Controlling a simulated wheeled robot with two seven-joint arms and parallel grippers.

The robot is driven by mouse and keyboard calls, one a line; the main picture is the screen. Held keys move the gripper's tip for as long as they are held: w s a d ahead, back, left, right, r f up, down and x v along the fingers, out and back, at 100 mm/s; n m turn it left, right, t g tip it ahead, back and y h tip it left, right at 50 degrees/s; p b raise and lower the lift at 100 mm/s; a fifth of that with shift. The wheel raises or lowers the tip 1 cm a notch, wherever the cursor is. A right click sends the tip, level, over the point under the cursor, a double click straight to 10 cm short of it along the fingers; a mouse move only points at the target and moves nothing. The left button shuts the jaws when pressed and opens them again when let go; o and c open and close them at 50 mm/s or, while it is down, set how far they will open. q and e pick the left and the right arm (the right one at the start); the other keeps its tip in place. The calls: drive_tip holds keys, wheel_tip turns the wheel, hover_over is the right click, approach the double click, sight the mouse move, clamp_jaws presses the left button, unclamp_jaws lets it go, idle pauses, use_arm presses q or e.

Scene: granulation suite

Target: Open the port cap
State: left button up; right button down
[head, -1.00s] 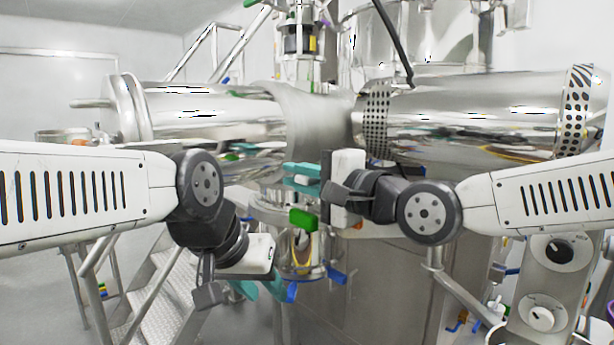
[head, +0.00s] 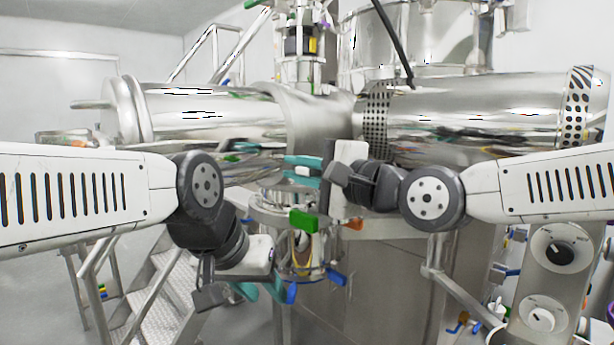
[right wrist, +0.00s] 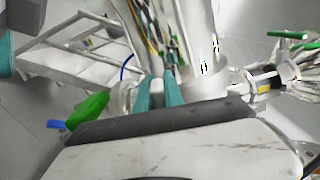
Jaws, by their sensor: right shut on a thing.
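My right gripper (head: 300,168) is in the middle of the head view, above the steel flanged neck (head: 285,200) under the big horizontal vessel. Its teal fingers are shut on a small pale piece, which I take to be the port cap's grip. This piece shows between the fingers in the right wrist view (right wrist: 157,90); most of the cap is hidden. My left gripper (head: 260,291) is lower, with its teal fingers apart, beside a blue handle (head: 291,292). I see nothing between its fingers.
A green valve handle (head: 304,221) sits just below my right gripper, and another blue handle (head: 336,276) is lower right. The steel vessel (head: 210,115) spans the back. Metal stairs (head: 160,295) stand lower left, and a panel with dials (head: 552,262) lower right.

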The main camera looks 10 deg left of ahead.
wheel_tip(320, 180, up, 6)
drive_tip(key=w+d+m, duration=0.1)
drive_tip(key=m, duration=0.4)
drive_tip(key=shift+w+d+m, duration=0.3)
drive_tip(key=shift+w, duration=0.1)
drive_tip(key=c, duration=1.4)
unclamp_jaws()
drive_tip(key=shift+c, duration=0.2)
